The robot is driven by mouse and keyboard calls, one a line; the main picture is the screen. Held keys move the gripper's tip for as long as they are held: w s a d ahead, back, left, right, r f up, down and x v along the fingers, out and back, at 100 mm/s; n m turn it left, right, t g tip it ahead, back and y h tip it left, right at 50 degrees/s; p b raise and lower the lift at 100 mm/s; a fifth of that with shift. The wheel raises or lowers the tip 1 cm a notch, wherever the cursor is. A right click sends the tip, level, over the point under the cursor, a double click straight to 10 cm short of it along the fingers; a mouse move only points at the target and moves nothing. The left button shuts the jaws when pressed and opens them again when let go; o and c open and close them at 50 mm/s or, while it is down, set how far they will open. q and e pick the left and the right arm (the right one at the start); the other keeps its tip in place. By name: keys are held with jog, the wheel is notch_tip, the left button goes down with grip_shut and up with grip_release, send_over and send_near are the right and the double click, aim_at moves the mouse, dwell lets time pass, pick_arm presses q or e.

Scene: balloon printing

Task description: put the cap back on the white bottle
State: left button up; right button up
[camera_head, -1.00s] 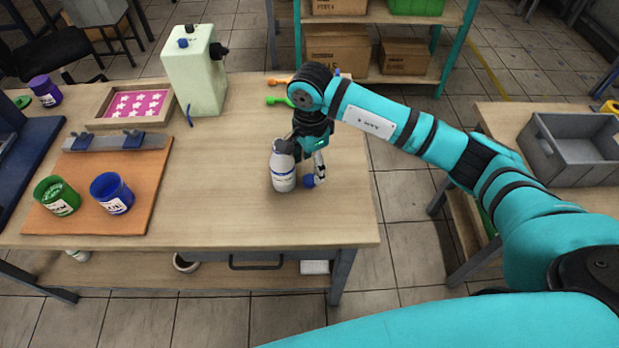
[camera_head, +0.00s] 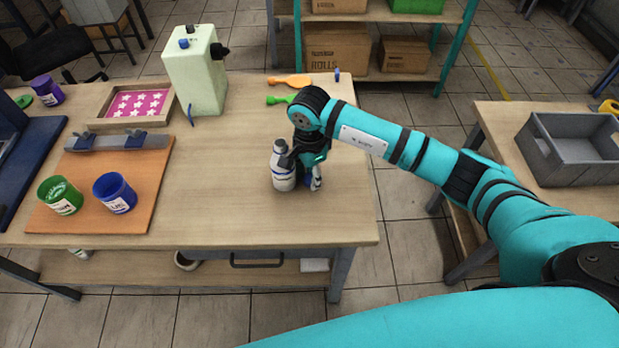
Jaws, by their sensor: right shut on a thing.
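The white bottle (camera_head: 283,172) stands upright near the right end of the wooden table (camera_head: 233,195). My right gripper (camera_head: 307,181) reaches down just right of the bottle, close to the table top. It is shut on the blue cap, which is mostly hidden between the fingers. One finger overlaps the bottle's right side in the picture; I cannot tell whether it touches. My left gripper is not in view.
A pale green machine (camera_head: 197,72), a tray with a pink star print (camera_head: 137,103), and an orange board (camera_head: 90,203) with green (camera_head: 59,196) and blue (camera_head: 114,194) cups occupy the left. Orange (camera_head: 290,80) and green (camera_head: 280,99) tools lie behind. The table's front middle is clear.

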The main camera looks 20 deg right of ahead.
aim_at(309, 178)
jog(key=shift+r, duration=0.15)
pick_arm(q)
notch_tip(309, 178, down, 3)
jog(key=b, duration=0.2)
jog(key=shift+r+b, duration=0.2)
jog(key=shift+b, duration=0.1)
pick_arm(e)
notch_tip(309, 178, up, 18)
jog(key=shift+f, duration=0.1)
dwell(0.3)
jog(key=s+d+f+n, duration=0.1)
jog(key=s+f+n, duration=0.1)
jog(key=s+n, duration=0.2)
jog(key=s+d+f+n, duration=0.1)
jog(key=s+f+n, duration=0.1)
jog(key=s+n, duration=0.3)
jog(key=s+d+f+n, duration=0.2)
jog(key=s+n, duration=0.3)
jog(key=n, duration=0.1)
jog(key=shift+f+n, duration=0.25)
jog(key=shift+n, duration=0.05)
